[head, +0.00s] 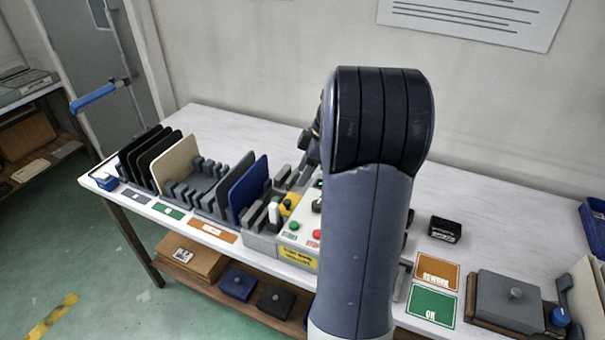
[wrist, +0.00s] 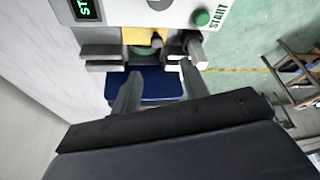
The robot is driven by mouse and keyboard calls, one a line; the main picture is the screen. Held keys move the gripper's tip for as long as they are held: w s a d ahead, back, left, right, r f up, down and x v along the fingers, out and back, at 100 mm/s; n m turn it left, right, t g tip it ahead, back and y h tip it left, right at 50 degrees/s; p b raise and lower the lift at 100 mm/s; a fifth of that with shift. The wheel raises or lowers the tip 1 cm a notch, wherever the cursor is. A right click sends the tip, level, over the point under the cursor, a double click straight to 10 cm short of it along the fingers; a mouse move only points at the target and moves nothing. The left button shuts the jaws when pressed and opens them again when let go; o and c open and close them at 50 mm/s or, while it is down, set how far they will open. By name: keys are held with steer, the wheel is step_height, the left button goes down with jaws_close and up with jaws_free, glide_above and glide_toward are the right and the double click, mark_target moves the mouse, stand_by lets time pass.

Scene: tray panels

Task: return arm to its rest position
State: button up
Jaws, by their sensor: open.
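My gripper shows in the wrist view (wrist: 160,76), its two grey fingers spread apart. A dark blue panel (wrist: 155,88) lies beyond and between the fingers; I see no contact with them, but the gap is hard to judge. Beyond it is a grey fixture (wrist: 101,57) on a white station with a green START button (wrist: 202,18). In the head view my raised arm fills the middle and hides most of the gripper and part of the station (head: 290,236).
On the white table (head: 250,135), a grey rack (head: 207,172) at left holds upright black, cream and blue panels (head: 249,190). To the right are a small black box (head: 445,229), orange REWORK and green OK cards (head: 432,305), and a grey lidded block (head: 508,302). The back of the table is clear.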

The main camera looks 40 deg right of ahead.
mark_target(288, 201)
steer(key=x, duration=0.3)
steer(key=p+x, duration=0.1)
steer(key=x, duration=0.6)
steer(key=shift+w+d+f, duration=0.2)
steer(key=shift+w+f, duration=0.1)
steer(key=shift+w, duration=0.05)
steer(key=shift+w+d+p, duration=0.15)
steer(key=shift+d+p, duration=0.1)
steer(key=shift+p, duration=0.05)
